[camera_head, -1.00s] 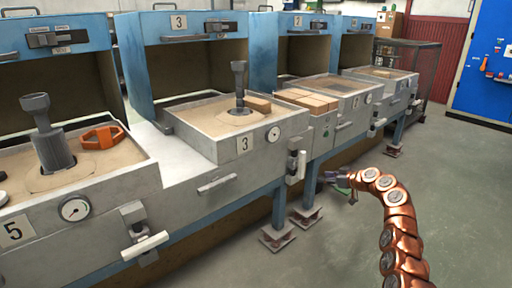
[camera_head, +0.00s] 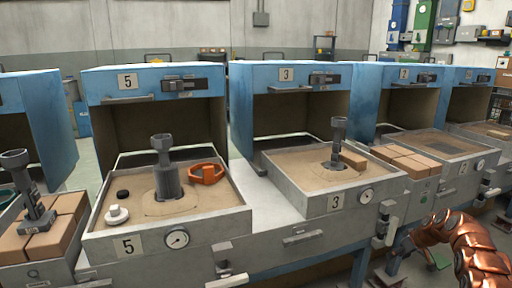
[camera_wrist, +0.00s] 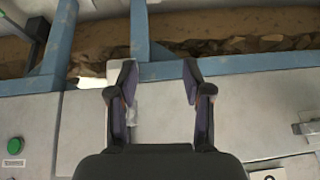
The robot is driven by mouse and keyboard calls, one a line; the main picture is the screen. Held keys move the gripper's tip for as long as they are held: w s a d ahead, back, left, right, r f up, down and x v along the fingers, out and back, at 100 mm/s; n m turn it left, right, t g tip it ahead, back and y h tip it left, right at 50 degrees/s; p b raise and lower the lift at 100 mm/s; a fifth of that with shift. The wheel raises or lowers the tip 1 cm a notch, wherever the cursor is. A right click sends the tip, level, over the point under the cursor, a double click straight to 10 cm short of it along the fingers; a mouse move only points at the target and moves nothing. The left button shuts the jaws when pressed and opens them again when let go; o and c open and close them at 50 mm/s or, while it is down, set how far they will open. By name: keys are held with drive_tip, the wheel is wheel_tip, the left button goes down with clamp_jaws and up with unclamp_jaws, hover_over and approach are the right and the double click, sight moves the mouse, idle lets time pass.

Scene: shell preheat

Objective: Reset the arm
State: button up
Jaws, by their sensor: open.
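My copper-coloured arm (camera_head: 470,245) shows at the lower right of the head view, bent toward the front of the stations. Its end is small and partly unclear there. In the wrist view my gripper (camera_wrist: 159,80) is open, its two dark fingers apart with nothing between them. Beyond the fingers are a pale grey panel and a blue frame bar (camera_wrist: 230,65).
A row of blue-hooded sand stations stands ahead. Station 5 (camera_head: 215,222) holds a grey funnel piece (camera_head: 165,175) and an orange handled part (camera_head: 208,173). Station 3 (camera_head: 320,205) holds another funnel piece (camera_head: 338,145) and a brick (camera_head: 354,160). A green button (camera_wrist: 14,145) shows in the wrist view.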

drive_tip(key=s+a+r+m+g+h+p, duration=0.15)
drive_tip(key=s+a+r+p, duration=0.45)
drive_tip(key=r, duration=0.6)
drive_tip(key=s+a+r+m+g+h+p, duration=0.15)
drive_tip(key=s+a+r+p, duration=0.25)
drive_tip(key=s+r, duration=0.55)
drive_tip(key=s+a+r+m+g+h+p, duration=0.15)
drive_tip(key=s+a+r+p, duration=0.35)
drive_tip(key=r, duration=0.8)
drive_tip(key=s+a+r+p, duration=0.4)
drive_tip(key=s+a, duration=0.2)
drive_tip(key=s, duration=0.5)
drive_tip(key=s+a+r+g+y+p, duration=0.1)
drive_tip(key=s+a+r+p, duration=0.3)
drive_tip(key=s+a, duration=0.3)
drive_tip(key=s+a+r+g+y+p, duration=0.1)
drive_tip(key=s+a+r+p, duration=0.3)
drive_tip(key=s, duration=1.1)
drive_tip(key=shift+s+a+r+n+p, duration=0.35)
drive_tip(key=shift+a+n, duration=0.1)
drive_tip(key=shift+a, duration=0.8)
